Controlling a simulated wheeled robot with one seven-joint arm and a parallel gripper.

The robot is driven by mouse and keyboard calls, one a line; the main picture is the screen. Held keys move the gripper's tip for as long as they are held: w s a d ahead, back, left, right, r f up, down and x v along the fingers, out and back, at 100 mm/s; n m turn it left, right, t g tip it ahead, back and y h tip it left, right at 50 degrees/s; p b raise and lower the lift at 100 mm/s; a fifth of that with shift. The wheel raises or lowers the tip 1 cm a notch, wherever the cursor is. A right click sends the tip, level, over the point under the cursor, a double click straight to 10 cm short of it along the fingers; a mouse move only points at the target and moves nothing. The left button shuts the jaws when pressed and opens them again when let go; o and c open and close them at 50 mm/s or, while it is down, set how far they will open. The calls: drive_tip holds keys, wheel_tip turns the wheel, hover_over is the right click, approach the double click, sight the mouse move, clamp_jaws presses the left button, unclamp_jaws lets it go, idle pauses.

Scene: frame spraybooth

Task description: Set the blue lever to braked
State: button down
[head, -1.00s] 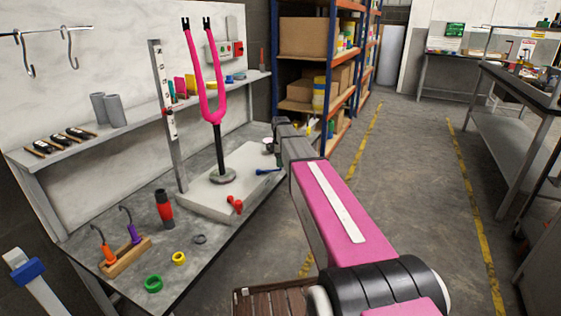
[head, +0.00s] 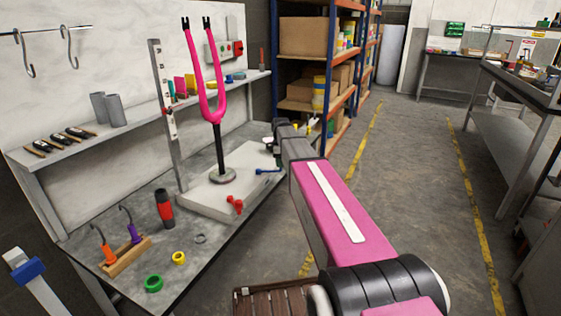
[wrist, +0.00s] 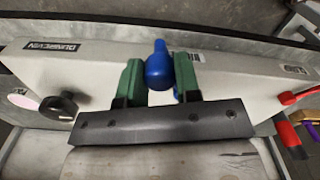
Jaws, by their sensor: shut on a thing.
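The blue lever (head: 267,171) sticks out from the front side of the pale box-like base (head: 205,197) on the bench. In the wrist view the blue lever (wrist: 159,66) stands between the two green fingers of my gripper (wrist: 159,82), which is shut on it. In the head view my arm hides the gripper's fingers. Labels on the base (wrist: 55,47) are too small to read for a lever position.
A red lever (head: 235,204) sits on the same base, and a black knob (wrist: 60,106) shows at the other end. A pink fork (head: 205,85) stands upright on the base. A screwdriver rack (head: 127,254) and rings lie on the bench's near end. The floor to the right is clear.

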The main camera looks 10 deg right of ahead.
drive_tip(key=s+a+m, duration=0.7)
drive_tip(key=s+m, duration=0.1)
drive_tip(key=m, duration=0.4)
drive_tip(key=shift+s, duration=0.15)
drive_tip(key=shift+a+m, duration=0.1)
drive_tip(key=shift+m, duration=0.2)
drive_tip(key=c, duration=0.8)
unclamp_jaws()
wheel_tip(320, 180, up, 11)
drive_tip(key=shift+f, duration=0.1)
